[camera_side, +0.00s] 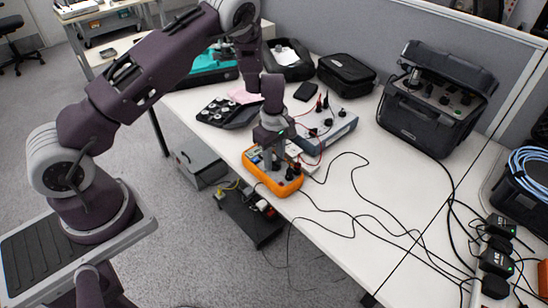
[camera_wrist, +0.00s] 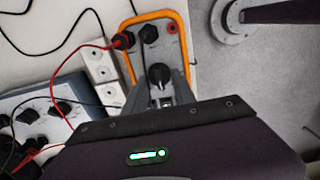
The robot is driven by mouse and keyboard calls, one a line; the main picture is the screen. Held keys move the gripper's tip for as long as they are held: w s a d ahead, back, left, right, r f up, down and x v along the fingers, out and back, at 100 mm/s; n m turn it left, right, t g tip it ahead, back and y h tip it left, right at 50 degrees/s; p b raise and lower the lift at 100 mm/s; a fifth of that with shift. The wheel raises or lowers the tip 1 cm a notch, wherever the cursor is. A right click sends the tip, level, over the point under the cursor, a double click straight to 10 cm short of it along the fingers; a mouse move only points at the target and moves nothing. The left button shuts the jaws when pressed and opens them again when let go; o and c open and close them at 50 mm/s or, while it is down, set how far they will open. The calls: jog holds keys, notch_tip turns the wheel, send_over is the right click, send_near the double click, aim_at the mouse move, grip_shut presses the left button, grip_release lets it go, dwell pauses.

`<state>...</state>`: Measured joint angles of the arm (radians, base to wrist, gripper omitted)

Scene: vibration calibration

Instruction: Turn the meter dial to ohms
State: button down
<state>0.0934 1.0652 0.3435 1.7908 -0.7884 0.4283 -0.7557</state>
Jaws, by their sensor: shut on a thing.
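The meter is orange-rimmed with a grey face, lying near the front edge of the white table in the side view (camera_side: 284,189); its orange rim (camera_wrist: 187,40) also shows in the wrist view. Its black dial (camera_wrist: 159,74) sits between the fingers of my gripper (camera_wrist: 160,88), which is shut on it from above. The dial markings are too small to read. Red and black plugs (camera_wrist: 124,41) sit in the meter's face beyond the dial. In the side view my gripper (camera_side: 270,158) hides part of the meter.
A grey-blue instrument box (camera_side: 328,124) with knobs and leads stands just behind the meter. White socket blocks (camera_wrist: 103,66) lie beside it. Black cables (camera_side: 352,212) cross the table to the right. A black case (camera_side: 432,110) stands at the back. The table's front edge is close.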

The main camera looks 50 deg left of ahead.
aim_at(274, 161)
dwell(0.3)
jog(key=c, duration=1)
grip_release()
jog(key=shift+c, duration=0.2)
notch_tip(274, 161, up, 7)
jog(key=shift+r, duration=0.1)
